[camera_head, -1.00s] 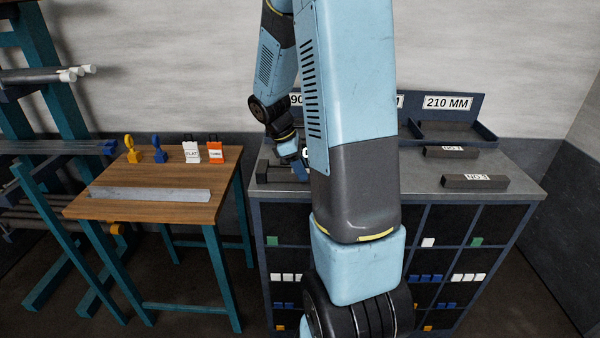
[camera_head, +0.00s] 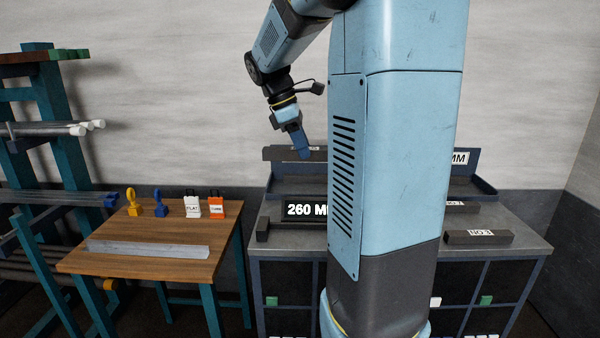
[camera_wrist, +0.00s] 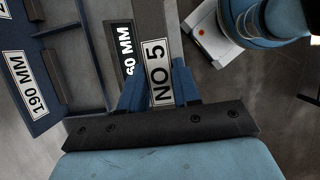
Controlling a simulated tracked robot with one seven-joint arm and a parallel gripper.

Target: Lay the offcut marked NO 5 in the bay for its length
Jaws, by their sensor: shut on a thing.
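The offcut marked NO 5 (camera_wrist: 158,75) is a dark grey bar with a white label, legible in the wrist view. My gripper (camera_wrist: 160,92) is shut on it, with blue fingers on either side. In the head view my gripper (camera_head: 303,153) holds the bar (camera_head: 280,154) roughly level, raised above the worktop and in front of the back wall. A black 260 MM sign (camera_head: 305,210) stands below it, partly hidden by my arm. The wrist view shows a blue tray with a 190 MM plate (camera_wrist: 24,83) to the left of the bar.
Two other labelled offcuts lie on the worktop's right, one in front (camera_head: 478,237) and one behind (camera_head: 462,207). A dark block (camera_head: 262,230) is at the left edge. A wooden table (camera_head: 150,262) with a grey bar (camera_head: 148,249) stands left. My arm hides the worktop's middle.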

